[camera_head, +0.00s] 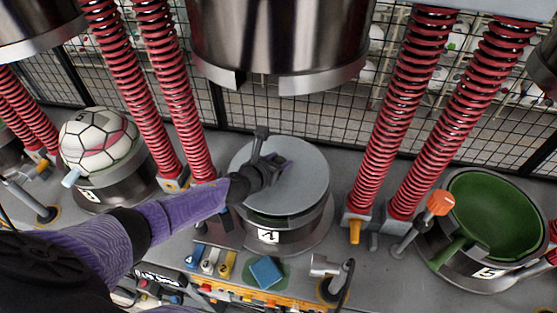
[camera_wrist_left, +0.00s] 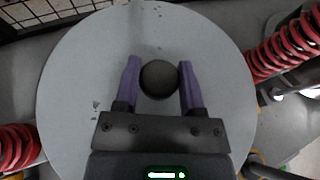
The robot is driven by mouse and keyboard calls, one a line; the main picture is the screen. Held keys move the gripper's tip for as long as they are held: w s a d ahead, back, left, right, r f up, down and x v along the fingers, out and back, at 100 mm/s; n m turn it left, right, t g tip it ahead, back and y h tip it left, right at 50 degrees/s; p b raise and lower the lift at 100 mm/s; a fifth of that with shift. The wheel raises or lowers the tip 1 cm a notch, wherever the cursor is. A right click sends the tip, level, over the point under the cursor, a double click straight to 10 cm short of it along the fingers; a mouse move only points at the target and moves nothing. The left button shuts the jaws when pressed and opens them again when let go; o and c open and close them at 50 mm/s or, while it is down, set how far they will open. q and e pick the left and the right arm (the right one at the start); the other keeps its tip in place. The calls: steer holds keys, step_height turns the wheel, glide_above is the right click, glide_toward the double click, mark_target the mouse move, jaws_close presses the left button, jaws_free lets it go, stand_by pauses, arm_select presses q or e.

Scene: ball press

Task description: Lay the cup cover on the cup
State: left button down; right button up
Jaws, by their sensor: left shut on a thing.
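The cup cover (camera_head: 308,182) is a flat grey disc with a dark round knob (camera_wrist_left: 159,80) in its middle. It is over the middle metal cup (camera_head: 308,228), which carries a label with a 4. The cover hides the inside of the cup. A dark strip shows under the cover's front edge, and I cannot tell whether the cover rests fully on the rim. My left gripper (camera_head: 278,162) is shut on the knob; its purple fingers (camera_wrist_left: 158,82) stand on both sides of it in the left wrist view. My right gripper is not in view.
A large metal press cylinder (camera_head: 280,40) hangs above the cup. Red springs (camera_head: 395,120) stand on both sides. A ball (camera_head: 98,140) sits in the left cup, and an open green-lined cup (camera_head: 500,212) is at right. Switches and a blue block (camera_head: 266,272) are in front.

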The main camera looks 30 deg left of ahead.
arm_select(q)
steer(key=shift+f+b, duration=0.45)
steer(key=shift+f, duration=0.05)
steer(key=shift+c, duration=0.5)
jaws_free()
steer(key=shift+s, duration=0.1)
steer(key=shift+s+r, duration=0.15)
steer(key=shift+s, duration=0.2)
steer(key=p+v, duration=0.1)
steer(key=v, duration=0.8)
steer(key=shift+a+p, duration=0.1)
steer(key=shift+p, duration=0.3)
